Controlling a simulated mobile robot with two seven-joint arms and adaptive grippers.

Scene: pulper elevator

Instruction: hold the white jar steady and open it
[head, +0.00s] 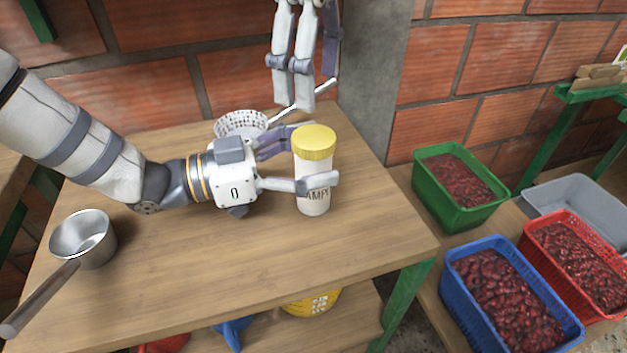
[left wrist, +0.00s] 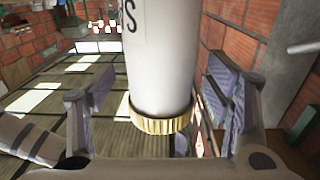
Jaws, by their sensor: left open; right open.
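The white jar (head: 313,180) stands upright on the wooden table (head: 230,262) with its ribbed yellow lid (head: 314,142) on. Dark lettering, partly covered by a finger, shows on its front. My left gripper (head: 312,168) is open, with its fingers on either side of the jar. In the left wrist view the jar (left wrist: 163,60) stands between the open fingers, with gaps on both sides, and its lid (left wrist: 160,122) appears low in the picture. My right gripper (head: 308,98) is open and empty above the lid, fingers pointing down; its upper part is cut off by the frame.
A metal saucepan (head: 83,238) stands at the table's left. A white perforated basket (head: 240,123) and a light-handled utensil (head: 303,101) are behind the jar. Green (head: 452,212), blue (head: 480,325) and red (head: 575,285) crates of red fruit stand right. The table's front is clear.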

